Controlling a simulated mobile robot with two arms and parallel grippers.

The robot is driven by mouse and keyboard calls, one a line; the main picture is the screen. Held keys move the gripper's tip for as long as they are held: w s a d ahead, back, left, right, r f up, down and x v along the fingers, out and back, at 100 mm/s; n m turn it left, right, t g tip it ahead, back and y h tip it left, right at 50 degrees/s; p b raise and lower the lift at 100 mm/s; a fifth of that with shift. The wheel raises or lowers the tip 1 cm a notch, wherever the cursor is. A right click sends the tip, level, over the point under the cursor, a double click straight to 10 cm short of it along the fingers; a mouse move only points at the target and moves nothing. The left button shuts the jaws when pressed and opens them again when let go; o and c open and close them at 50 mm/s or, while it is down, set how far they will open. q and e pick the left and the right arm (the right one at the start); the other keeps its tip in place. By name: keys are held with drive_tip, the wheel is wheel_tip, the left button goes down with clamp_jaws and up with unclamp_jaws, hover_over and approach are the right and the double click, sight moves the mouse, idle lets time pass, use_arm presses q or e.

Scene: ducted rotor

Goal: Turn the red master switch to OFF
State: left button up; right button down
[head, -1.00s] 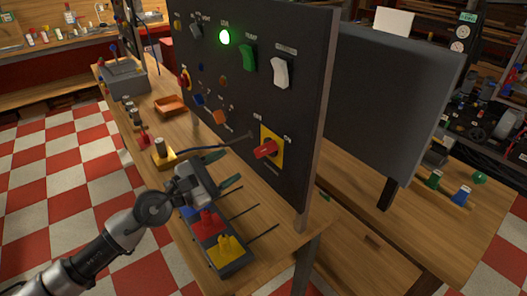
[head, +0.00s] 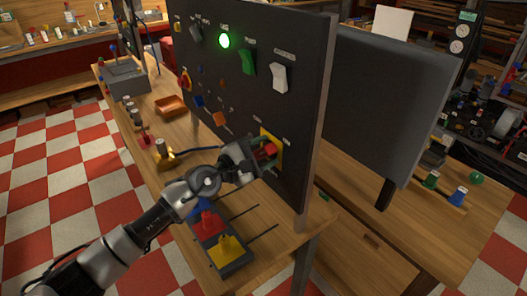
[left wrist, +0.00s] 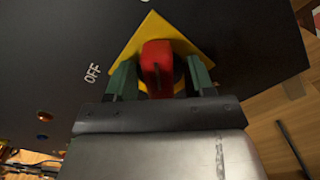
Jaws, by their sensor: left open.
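The red master switch (head: 267,150) sits on a yellow plate (head: 278,144) low on the right side of the upright black panel (head: 300,75). In the left wrist view the red handle (left wrist: 157,68) stands in front of the yellow plate (left wrist: 150,30), with the word OFF printed to its left. My left gripper (head: 262,155) is at the switch. Its green fingertips (left wrist: 160,78) stand open on either side of the red handle, with no clear grip on it. The lower part of the handle is hidden behind the gripper body. My right gripper is not in view.
A green lamp (head: 224,41) is lit on the panel, near a green rocker (head: 248,62) and a white rocker (head: 280,77). Below my left arm, a dark base with red and yellow levers (head: 228,248) stands on the wooden bench. An orange tray (head: 171,105) lies further back.

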use_arm(q)
drive_tip(key=c, duration=0.9)
drive_tip(key=shift+n, duration=0.3)
drive_tip(key=n+p, duration=0.2)
drive_tip(key=n, duration=0.1)
drive_tip(key=shift+r+n, duration=0.15)
drive_tip(key=shift+n, duration=0.15)
drive_tip(key=n+p, duration=0.3)
drive_tip(key=n, duration=0.2)
drive_tip(key=shift+w+a, duration=0.1)
drive_tip(key=shift+w, duration=0.05)
drive_tip(key=n+p, duration=0.2)
drive_tip(key=n, duration=0.2)
drive_tip(key=shift+n, duration=0.4)
drive_tip(key=shift+w+a+n+p, duration=0.1)
drive_tip(key=shift+n+p, duration=0.7)
drive_tip(key=shift+n, duration=1.1)
drive_tip(key=shift+f, duration=0.2)
